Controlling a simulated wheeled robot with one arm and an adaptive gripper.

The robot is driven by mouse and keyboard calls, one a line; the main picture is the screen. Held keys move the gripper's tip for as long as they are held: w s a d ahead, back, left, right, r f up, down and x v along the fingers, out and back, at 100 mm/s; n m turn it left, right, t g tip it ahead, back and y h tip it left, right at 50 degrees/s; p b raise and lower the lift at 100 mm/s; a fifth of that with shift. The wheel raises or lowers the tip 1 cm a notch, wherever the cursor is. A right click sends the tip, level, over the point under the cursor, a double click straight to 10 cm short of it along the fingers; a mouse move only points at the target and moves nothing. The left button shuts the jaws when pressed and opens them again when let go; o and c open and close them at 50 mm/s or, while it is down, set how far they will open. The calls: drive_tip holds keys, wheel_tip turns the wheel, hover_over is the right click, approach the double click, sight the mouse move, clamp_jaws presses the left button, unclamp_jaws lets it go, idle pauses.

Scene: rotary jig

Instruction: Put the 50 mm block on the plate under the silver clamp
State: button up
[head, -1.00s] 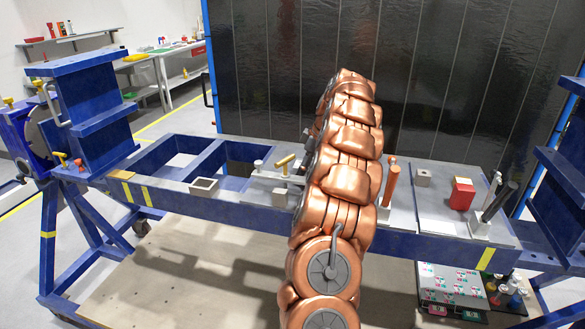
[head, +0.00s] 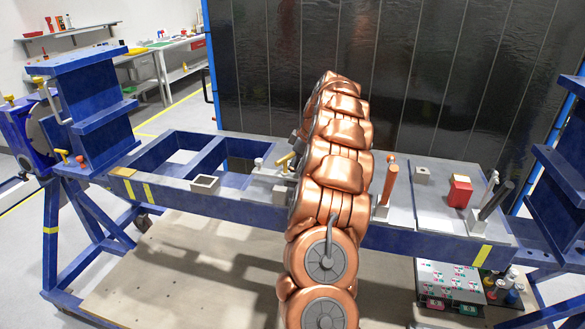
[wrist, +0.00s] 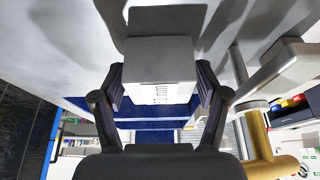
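A grey block (wrist: 158,60) with dark print on a pale face sits between my gripper's fingers in the wrist view. My gripper (wrist: 159,84) has one dark finger against each side of it and looks shut on it. The block is close to a pale grey surface with shadows around it; I cannot tell whether they touch. In the head view my arm hides the block and most of the gripper. A clamp with a silver handle (head: 493,184) stands at the right end of the blue frame, beside a black handle. Grey plates (head: 436,222) lie along the frame.
A yellow-handled clamp (head: 286,159) is close to my gripper; its handle shows at right in the wrist view (wrist: 258,130). An orange-handled clamp (head: 389,182), a red block (head: 459,191), a small grey block (head: 422,175) and a hollow grey box (head: 205,184) are on the frame.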

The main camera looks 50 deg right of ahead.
drive_tip(key=shift+o, duration=0.7)
drive_tip(key=shift+r, duration=0.2)
drive_tip(key=shift+s+d+r+b, duration=0.15)
drive_tip(key=shift+r+b, duration=0.15)
drive_tip(key=shift+b, duration=0.1)
drive_tip(key=s+d+b, duration=0.1)
drive_tip(key=s, duration=0.2)
drive_tip(key=s+d+b, duration=0.1)
drive_tip(key=s+d, duration=0.1)
drive_tip(key=s, duration=0.2)
drive_tip(key=s+d+b, duration=0.2)
drive_tip(key=s, duration=0.1)
drive_tip(key=shift+s+d+r, duration=0.15)
drive_tip(key=shift+s+d, duration=0.05)
drive_tip(key=shift+s, duration=0.2)
